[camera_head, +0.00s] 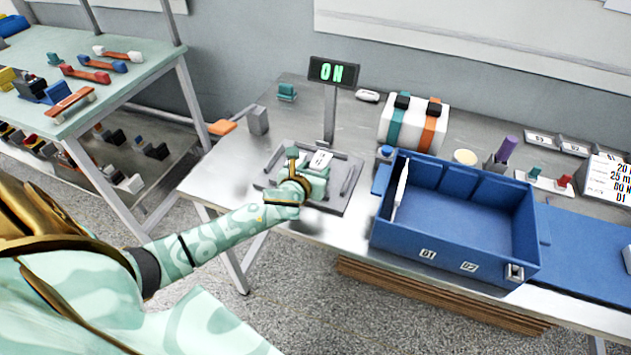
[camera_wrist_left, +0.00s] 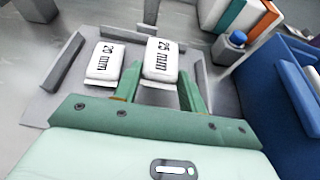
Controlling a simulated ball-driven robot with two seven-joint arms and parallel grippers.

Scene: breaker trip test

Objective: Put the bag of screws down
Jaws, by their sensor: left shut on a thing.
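My left gripper (camera_head: 308,178) is over a grey railed plate (camera_head: 345,203) on the bench. In the left wrist view, its green fingers (camera_wrist_left: 158,92) are shut on a white bag marked "25 mm" (camera_wrist_left: 161,58). A second white bag, marked "20 mm" (camera_wrist_left: 105,60), lies on the plate to the left, apart from the held one. One white labelled bag (camera_head: 320,160) shows beyond the gripper in the head view; its print is too small to read there. I cannot tell whether the held bag touches the plate. My right gripper is not in view.
A post behind the plate carries a display (camera_head: 333,72) reading "ON". A blue bin (camera_head: 455,245) stands to the right, with a blue button (camera_head: 385,152) by its far left corner. A white block with teal and orange bands (camera_head: 414,124) stands behind. A second table (camera_head: 100,100) is at left.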

